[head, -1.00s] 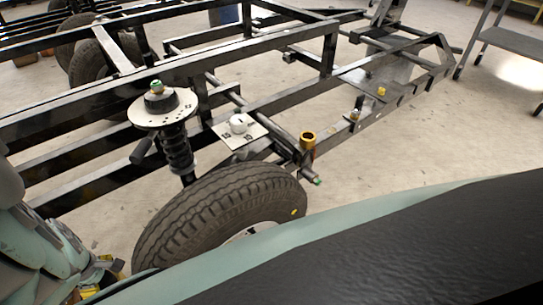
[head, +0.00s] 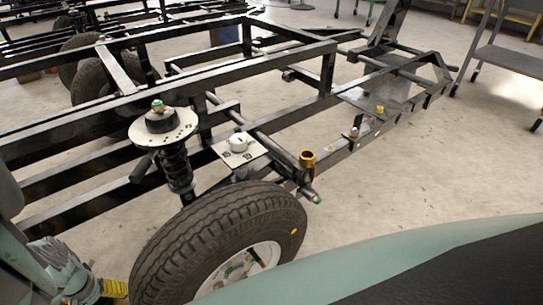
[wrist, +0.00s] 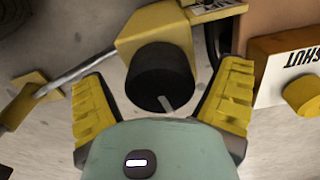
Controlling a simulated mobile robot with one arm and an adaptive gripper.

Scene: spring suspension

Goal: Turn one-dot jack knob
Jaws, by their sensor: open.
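In the wrist view a round black knob (wrist: 160,75) with a pale pointer line sits on a yellow block (wrist: 152,27). My gripper (wrist: 165,80) is open, with one yellow finger on each side of the knob. I see gaps between the fingers and the knob, so it is not gripped. A small marked plate (wrist: 215,9) is at the top edge, too cut off to read its dots. In the head view only a yellow finger (head: 113,289) of my gripper shows at the lower left; the black knob is not visible there.
A metal rod (wrist: 82,70) runs left of the block to a yellow bracket. An orange block with a "SHUT" label (wrist: 301,57) and a yellow knob (wrist: 303,95) stands close on the right. The head view shows a tyre (head: 185,240), strut (head: 175,160) and black frame (head: 290,115).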

